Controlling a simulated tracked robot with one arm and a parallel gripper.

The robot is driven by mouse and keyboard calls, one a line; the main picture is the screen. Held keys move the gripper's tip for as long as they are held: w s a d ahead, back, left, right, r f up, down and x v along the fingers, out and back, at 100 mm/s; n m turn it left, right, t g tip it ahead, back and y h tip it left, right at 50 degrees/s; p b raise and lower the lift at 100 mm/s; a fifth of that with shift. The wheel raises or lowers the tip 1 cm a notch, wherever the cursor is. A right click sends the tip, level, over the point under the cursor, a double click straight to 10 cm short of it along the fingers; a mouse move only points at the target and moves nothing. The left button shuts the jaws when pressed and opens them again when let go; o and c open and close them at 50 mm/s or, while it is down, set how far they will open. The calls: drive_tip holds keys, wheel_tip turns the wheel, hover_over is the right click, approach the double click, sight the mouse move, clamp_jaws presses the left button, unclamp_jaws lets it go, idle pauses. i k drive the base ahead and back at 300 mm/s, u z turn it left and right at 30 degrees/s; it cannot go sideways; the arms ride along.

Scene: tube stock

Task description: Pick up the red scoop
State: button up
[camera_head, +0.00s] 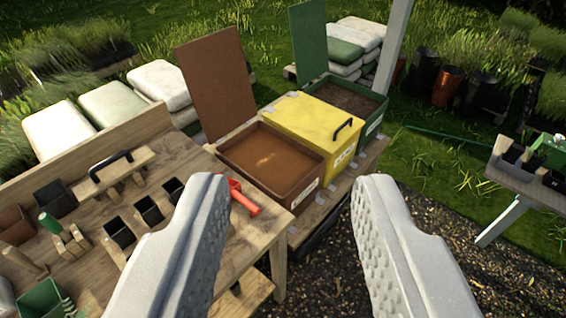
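The red scoop (246,200) lies near the right edge of the wooden bench (205,163), with its handle pointing down and to the right. Its upper left end is partly hidden behind the left finger of my gripper. My gripper (290,190) is open, with two pale grey, textured fingers wide apart and nothing between them held. In the picture the scoop shows just to the right of the left finger's tip; I cannot tell how far beyond the finger it is.
Beside the bench stand an open brown bin (314,166), a closed yellow bin (322,124) with a black handle and an open green bin (379,107). Small black pots (149,210) and wooden tools crowd the bench's left. Another table (531,178) stands right, past gravel.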

sight(235, 189)
drive_tip(key=u, duration=0.05)
drive_tip(key=i, duration=1.4)
drive_tip(key=u, duration=0.4)
